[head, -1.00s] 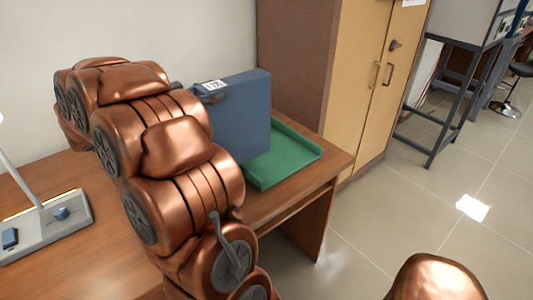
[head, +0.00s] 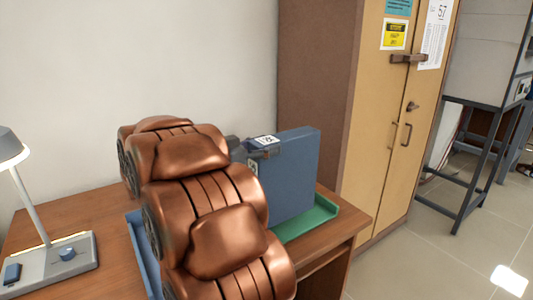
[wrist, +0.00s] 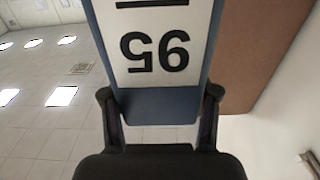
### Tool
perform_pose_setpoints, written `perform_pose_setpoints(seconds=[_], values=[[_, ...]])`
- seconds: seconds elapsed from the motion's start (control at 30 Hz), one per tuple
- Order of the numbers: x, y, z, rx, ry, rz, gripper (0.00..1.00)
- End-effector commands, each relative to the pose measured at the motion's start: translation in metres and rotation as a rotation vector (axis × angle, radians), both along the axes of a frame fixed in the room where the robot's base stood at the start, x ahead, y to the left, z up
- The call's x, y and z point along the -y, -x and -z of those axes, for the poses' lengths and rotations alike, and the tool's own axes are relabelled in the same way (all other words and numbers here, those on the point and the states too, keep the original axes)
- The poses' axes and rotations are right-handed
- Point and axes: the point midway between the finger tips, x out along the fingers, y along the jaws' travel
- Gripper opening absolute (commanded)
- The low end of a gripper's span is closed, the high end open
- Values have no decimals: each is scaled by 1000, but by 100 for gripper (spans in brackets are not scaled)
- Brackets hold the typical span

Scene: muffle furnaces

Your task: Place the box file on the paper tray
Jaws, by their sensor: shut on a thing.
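The blue box file (head: 292,172) stands upright in my gripper (head: 262,152) in the head view. A white label (wrist: 160,45) reading "95", upside down, shows on it in the wrist view, between the two fingers of my gripper (wrist: 161,100). My gripper is shut on the box file near its top left edge. The green paper tray (head: 318,218) lies on the desk, below and partly behind the box file. The box file overlaps the tray in the picture. I cannot tell whether its bottom touches the tray. My arm hides the tray's left part.
The wooden desk (head: 95,213) holds a lamp (head: 50,250) on the left. Part of a blue tray-like object (head: 142,255) shows beside my arm. A tall brown cabinet (head: 320,95) stands close behind the desk's right end. Floor is free on the right.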

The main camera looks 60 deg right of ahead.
Motion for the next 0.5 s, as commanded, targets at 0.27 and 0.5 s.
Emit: perform_pose_setpoints(seconds=[0.27,0.5], values=[[38,-20,4,-2,1,1,0],[69,-37,6,-3,3,0,0]])
